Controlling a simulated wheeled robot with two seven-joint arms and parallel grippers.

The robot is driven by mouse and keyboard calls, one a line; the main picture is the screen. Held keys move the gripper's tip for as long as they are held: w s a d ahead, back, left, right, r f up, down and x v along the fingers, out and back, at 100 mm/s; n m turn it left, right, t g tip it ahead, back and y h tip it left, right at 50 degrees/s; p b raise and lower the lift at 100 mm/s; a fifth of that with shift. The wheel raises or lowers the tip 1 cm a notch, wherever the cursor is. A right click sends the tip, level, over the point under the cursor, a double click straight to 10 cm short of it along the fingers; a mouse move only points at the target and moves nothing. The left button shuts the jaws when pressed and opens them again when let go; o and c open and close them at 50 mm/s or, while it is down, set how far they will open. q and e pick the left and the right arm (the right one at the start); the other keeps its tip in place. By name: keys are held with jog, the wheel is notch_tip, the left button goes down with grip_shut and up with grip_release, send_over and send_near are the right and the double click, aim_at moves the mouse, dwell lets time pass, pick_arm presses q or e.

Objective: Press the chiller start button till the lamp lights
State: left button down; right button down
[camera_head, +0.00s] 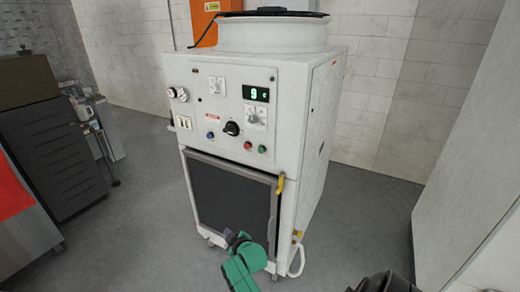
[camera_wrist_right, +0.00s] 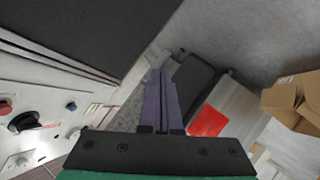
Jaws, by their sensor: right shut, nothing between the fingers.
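The chiller (camera_head: 245,55) is a tall white cabinet standing in the middle of the head view. Its front panel carries a green button (camera_head: 262,149), a red button (camera_head: 247,145), a blue button (camera_head: 210,135) and a black rotary knob (camera_head: 232,129). The green button looks dark, with no clear glow; labels are too small to read. My right gripper (camera_head: 231,236) is shut and empty, low in front of the chiller's dark grille, below and apart from the buttons. Its purple fingers (camera_wrist_right: 160,82) lie together in the right wrist view. My left gripper is not in view.
A green-lit display (camera_head: 256,93) reads 9. A dark cabinet (camera_head: 58,150) stands left, a pale panel (camera_head: 465,130) right. Cardboard boxes (camera_wrist_right: 293,100) show in the wrist view. Floor around the chiller is clear.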

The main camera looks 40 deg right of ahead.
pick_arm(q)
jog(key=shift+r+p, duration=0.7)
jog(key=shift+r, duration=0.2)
pick_arm(e)
jog(key=d+r+t+h, duration=0.1)
jog(key=d+r, duration=0.2)
jog(key=r, duration=0.4)
jog(key=w+d+r+t+h, duration=0.1)
jog(key=d+r, duration=0.3)
jog(key=r, duration=0.4)
jog(key=d+r+t+h, duration=0.1)
jog(key=d+r+h, duration=0.2)
jog(key=r, duration=0.4)
jog(key=shift+w+d+r, duration=0.15)
jog(key=shift+d+r, duration=0.15)
jog(key=shift+r, duration=0.1)
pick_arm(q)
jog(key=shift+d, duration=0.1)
